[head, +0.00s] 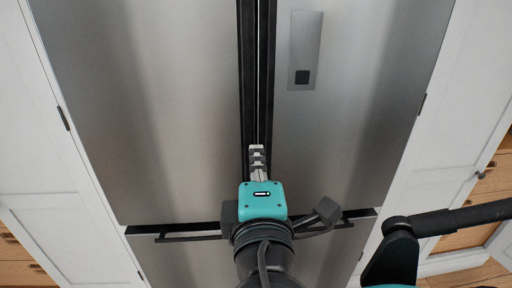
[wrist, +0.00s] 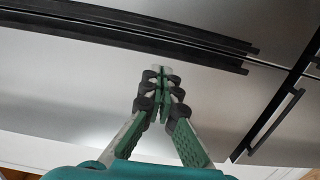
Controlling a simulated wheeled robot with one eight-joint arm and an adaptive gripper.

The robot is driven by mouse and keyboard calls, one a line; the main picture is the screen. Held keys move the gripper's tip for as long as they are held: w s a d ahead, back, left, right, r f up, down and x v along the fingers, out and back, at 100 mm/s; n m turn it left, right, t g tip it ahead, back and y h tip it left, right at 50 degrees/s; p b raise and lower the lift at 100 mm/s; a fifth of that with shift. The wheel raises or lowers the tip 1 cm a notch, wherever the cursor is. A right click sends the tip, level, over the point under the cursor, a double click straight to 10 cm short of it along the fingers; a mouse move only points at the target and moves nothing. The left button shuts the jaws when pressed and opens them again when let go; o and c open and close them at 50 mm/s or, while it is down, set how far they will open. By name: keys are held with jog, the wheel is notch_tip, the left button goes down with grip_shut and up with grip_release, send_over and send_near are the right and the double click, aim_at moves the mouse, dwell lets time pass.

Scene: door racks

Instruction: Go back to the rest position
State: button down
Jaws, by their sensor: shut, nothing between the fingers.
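My gripper (head: 257,150) is shut and empty in front of the steel fridge, at the lower part of the two long black vertical door handles in the head view. In the wrist view my gripper (wrist: 160,72) has its fingertips together, just below the dark handle bars (wrist: 150,38) as pictured. I cannot tell whether the fingertips touch a handle. My arm reaches forward from the bottom of the head view.
The fridge's left door (head: 150,100) and right door (head: 350,130) look closed, with a small panel (head: 305,50) on the right one. A drawer with a black horizontal handle (head: 190,238) lies below. White cabinets (head: 30,130) flank the fridge.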

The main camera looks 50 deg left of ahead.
jog(key=shift+s+d, duration=0.1)
jog(key=shift+d, duration=0.05)
jog(key=w+d+f+m+t+h, duration=0.1)
jog(key=w+d+f+m+h, duration=0.15)
jog(key=w, duration=0.45)
jog(key=w+d+f+m+h, duration=0.1)
jog(key=w+f+h, duration=0.1)
jog(key=w+f, duration=0.35)
jog(key=w+d+f+m+t+h, duration=0.1)
jog(key=w+d+f+m+h, duration=0.15)
jog(key=w, duration=0.65)
jog(key=w+d+f+m+g+h, duration=0.2)
jog(key=w+d+f+m+h, duration=0.3)
jog(key=w+d+f, duration=0.45)
jog(key=w+d+f+m+g+h, duration=0.2)
jog(key=w+d+f+m, duration=0.2)
jog(key=d, duration=0.5)
jog(key=w+d+f+m+g+h, duration=0.2)
jog(key=w+d+f+m, duration=0.15)
jog(key=d, duration=0.55)
jog(key=s+d+f+m+g+y, duration=0.1)
jog(key=s+d+f+m, duration=0.1)
jog(key=d+f+m, duration=0.2)
jog(key=s+d+f+m+g+y, duration=0.1)
jog(key=d+f+m, duration=0.3)
jog(key=d, duration=0.7)
jog(key=shift+s+d+f+m+g, duration=0.3)
jog(key=shift+s+m+g, duration=0.3)
jog(key=shift+m, duration=0.25)
